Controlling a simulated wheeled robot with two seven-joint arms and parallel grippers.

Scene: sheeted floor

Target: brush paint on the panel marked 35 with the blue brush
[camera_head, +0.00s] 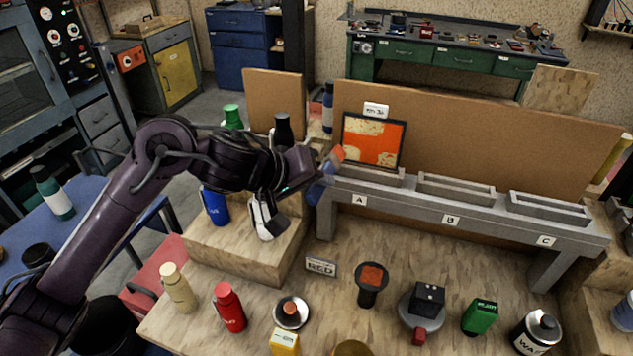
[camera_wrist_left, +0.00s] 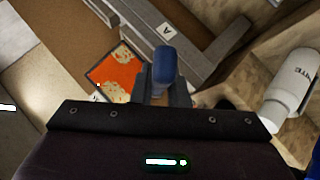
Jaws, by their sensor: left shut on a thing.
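My left gripper (camera_head: 318,172) is shut on the blue brush (camera_head: 315,193). The brush is tilted, and its orange-coated tip (camera_head: 338,154) points up toward the panel. The blue handle (camera_wrist_left: 163,64) also shows between the fingers in the left wrist view. The dark-framed panel (camera_head: 372,141) leans upright on the grey ledge above slot A, with a patchy orange coat over cream. The tip is just left of the panel; I cannot tell whether they touch. A white card (camera_head: 376,110) above it is too small to read. My right gripper is not in view.
The grey ledge (camera_head: 473,208) has troughs marked A, B and C; B and C look empty. On the bench stand a red bottle (camera_head: 229,307), a round dish (camera_head: 291,312), an orange-topped dark cup (camera_head: 371,284) and a green container (camera_head: 480,316). Bottles crowd the wooden step below my left arm.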

